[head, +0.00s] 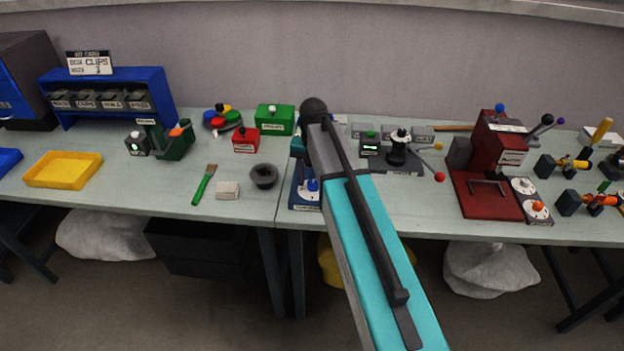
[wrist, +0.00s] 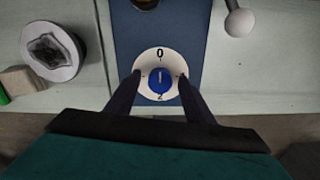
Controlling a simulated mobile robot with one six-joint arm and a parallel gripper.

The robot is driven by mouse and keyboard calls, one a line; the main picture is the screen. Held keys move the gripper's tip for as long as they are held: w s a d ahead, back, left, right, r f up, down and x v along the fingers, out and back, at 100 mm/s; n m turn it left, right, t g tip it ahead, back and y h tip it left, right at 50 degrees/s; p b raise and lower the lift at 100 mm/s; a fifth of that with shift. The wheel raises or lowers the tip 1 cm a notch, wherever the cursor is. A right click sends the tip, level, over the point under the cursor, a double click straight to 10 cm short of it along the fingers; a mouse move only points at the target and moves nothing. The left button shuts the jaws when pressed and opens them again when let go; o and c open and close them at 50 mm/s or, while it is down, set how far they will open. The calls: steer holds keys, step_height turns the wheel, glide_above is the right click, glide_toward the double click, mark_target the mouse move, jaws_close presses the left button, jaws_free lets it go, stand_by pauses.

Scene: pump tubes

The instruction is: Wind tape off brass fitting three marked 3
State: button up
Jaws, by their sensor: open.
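In the wrist view, my gripper (wrist: 160,76) is open, with one dark finger on each side of a blue knob (wrist: 160,83). The knob sits on a white round dial (wrist: 160,63) marked 0 at the top and 2 at the bottom, on a blue plate (wrist: 160,24). I cannot tell whether the fingers touch the knob. It also shows in the head view (head: 313,185), beside my arm, which hides the gripper. I cannot make out a fitting marked 3 or any tape. Fittings with yellow (head: 570,165) and orange parts (head: 600,199) stand at the far right.
Left of the dial are a dark round cup (head: 264,176), a pale block (head: 228,190) and a green-handled brush (head: 205,184). A dark red press (head: 494,150) and a lever device (head: 399,150) stand to the right. A yellow tray (head: 63,170) lies at the left.

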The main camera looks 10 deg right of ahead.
mark_target(313, 183)
steer(key=shift+r, duration=0.1)
step_height(313, 183, up, 14)
steer(key=b, duration=0.3)
steer(key=shift+f, duration=0.2)
stand_by(0.5)
steer(key=shift+s, duration=0.1)
stand_by(0.4)
